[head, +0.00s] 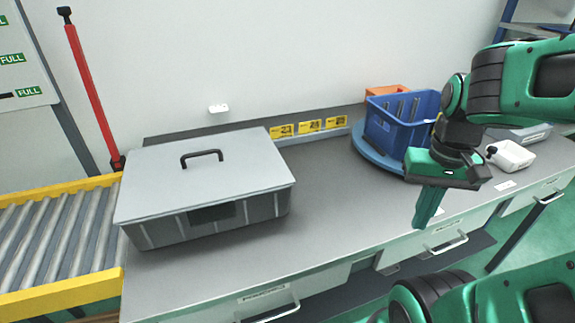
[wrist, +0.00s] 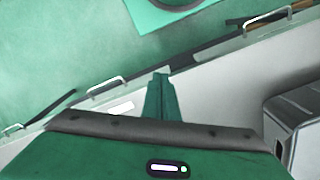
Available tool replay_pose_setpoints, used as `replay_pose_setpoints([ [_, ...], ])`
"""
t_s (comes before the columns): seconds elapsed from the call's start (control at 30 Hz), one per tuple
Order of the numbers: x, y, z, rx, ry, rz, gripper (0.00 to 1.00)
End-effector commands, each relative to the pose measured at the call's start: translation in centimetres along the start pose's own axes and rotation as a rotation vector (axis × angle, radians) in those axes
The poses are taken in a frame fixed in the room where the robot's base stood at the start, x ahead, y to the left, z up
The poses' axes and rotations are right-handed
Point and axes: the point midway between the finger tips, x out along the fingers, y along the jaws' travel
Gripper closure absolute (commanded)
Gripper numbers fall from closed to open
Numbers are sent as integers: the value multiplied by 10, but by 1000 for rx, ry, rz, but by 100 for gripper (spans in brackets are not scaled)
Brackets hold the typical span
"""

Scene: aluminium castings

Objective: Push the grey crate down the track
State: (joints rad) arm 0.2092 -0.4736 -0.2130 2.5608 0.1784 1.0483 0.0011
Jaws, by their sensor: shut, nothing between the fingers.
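The grey crate (head: 205,187), with a flat light-grey lid and a black handle on top, sits on the left part of the bench in the head view. Its left end is right beside the roller track (head: 60,233), which has yellow side rails and metal rollers. My gripper (head: 428,208) is shut and empty, pointing down over the bench's front edge, well to the right of the crate and apart from it. In the wrist view the closed fingers (wrist: 160,95) show against the bench edge. A grey box-like shape (wrist: 296,128) is cut off at the right there; I cannot tell whether it is the crate.
A blue bin (head: 400,125) stands on a blue round base (head: 370,150), with an orange box (head: 388,92) behind. A white container (head: 510,155) is at the right. The bench top (head: 335,205) between crate and gripper is clear. A red post (head: 90,85) stands behind the track.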

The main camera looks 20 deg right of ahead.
Motion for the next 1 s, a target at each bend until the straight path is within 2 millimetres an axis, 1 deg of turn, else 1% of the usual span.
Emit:
replay_pose_setpoints([
  [0.03, -5, 3, 5, 11, 14, -8, 100],
  [0.07, -7, 2, 3, 21, 15, -9, 100],
  [0.13, -12, -11, -3, 57, 17, -13, 100],
  [0.17, -14, -17, -8, 79, 16, -15, 100],
  [0.27, -26, -41, -34, 177, 15, -28, 100],
  [0.37, -38, -71, -64, 301, 7, -47, 100],
  [0.5, -51, -118, -102, 477, -20, -78, 100],
  [0.57, -55, -139, -117, 553, -37, -91, 100],
  [0.7, -61, -186, -148, 722, -88, -116, 100],
  [0.83, -63, -222, -168, 854, -139, -130, 100],
  [0.9, -64, -236, -175, 910, -162, -134, 100],
  [1.0, -64, -251, -182, 965, -187, -136, 100],
])
